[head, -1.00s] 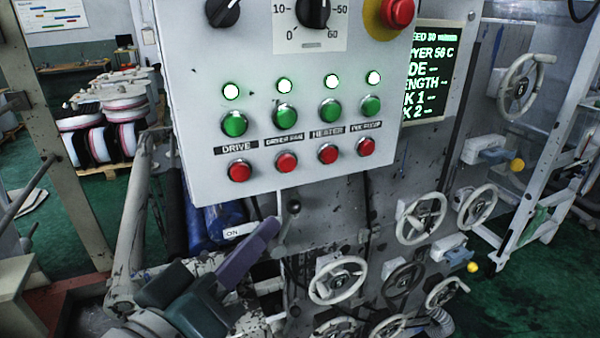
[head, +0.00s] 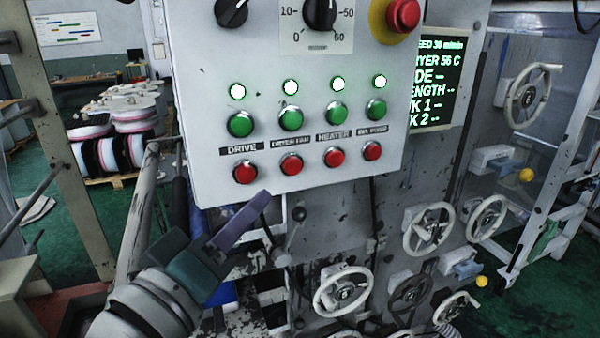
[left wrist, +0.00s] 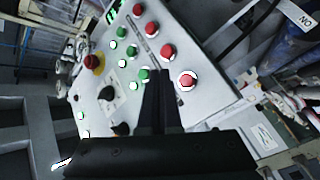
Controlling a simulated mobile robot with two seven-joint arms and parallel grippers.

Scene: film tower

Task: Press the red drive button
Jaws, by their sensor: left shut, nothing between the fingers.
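The red drive button (head: 245,173) is the leftmost of the red row on the grey control panel (head: 215,190), under the DRIVE label. In the left wrist view the red drive button (left wrist: 187,80) is the lowest of the red row, just right of the fingertips. My left gripper (head: 264,198) is shut and empty. In the head view its purple fingers point up and right, with the tips a little below and right of the button. In the left wrist view the dark fingers (left wrist: 161,74) overlap the panel. I see no contact with the button. My right gripper is out of view.
Other red buttons (head: 291,163) and a row of green buttons (head: 291,119) sit close by, with lit lamps above. A red emergency stop (head: 403,15) is at the upper right. A black-knobbed lever (head: 298,214) and several handwheels (head: 343,290) stand below the panel.

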